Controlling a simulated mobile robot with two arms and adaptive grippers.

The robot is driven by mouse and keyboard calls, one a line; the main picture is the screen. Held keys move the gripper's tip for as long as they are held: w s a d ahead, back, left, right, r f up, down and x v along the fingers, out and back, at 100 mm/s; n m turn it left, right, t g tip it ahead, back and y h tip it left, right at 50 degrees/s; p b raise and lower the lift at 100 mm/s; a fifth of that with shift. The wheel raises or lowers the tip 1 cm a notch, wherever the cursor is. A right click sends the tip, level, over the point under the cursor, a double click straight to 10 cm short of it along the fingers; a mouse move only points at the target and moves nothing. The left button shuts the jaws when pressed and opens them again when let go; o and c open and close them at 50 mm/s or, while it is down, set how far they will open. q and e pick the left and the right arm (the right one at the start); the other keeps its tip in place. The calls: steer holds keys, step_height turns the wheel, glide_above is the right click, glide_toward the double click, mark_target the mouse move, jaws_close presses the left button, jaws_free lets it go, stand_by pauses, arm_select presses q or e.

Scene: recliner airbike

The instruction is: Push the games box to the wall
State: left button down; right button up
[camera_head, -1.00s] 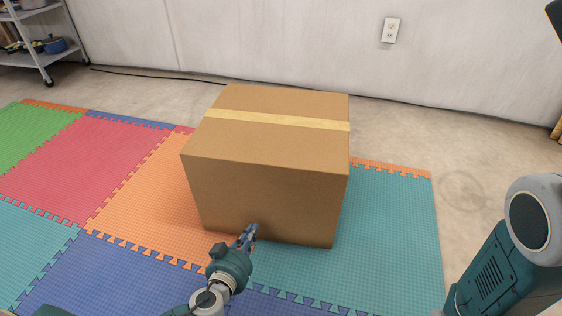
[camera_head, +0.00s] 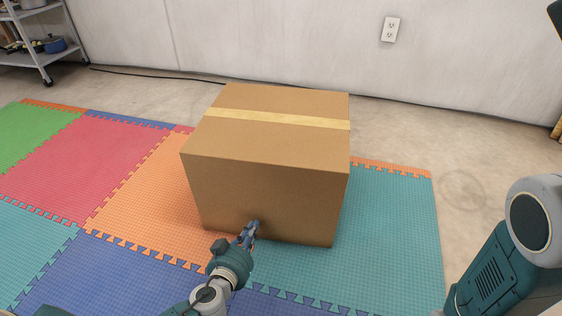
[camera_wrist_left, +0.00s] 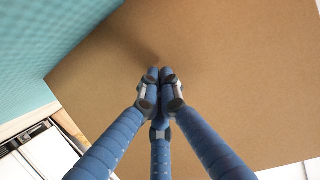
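The games box is a large closed brown cardboard box (camera_head: 270,195) with a pale tape strip across its top. It stands upright on the foam mat in the middle of the head view. My left gripper (camera_head: 252,226) is at the lower middle of the box's near face, with its fingertips at or very near the cardboard. In the left wrist view its blue fingers (camera_wrist_left: 160,75) are drawn together with nothing between them, and the box face (camera_wrist_left: 230,70) fills most of the picture. My right gripper is not in view; only part of my right arm shows at the right.
A pale wall (camera_head: 280,45) with a socket (camera_head: 390,30) stands behind the box, with a strip of bare floor (camera_head: 400,130) between. A dark cable runs along the wall's foot. The colourful foam mat (camera_head: 90,165) is clear left of the box. A metal shelf (camera_head: 40,57) stands far left.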

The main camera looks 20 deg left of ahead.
arm_select(q)
steer(key=shift+s+b, duration=0.6)
steer(key=shift+s, duration=1.55)
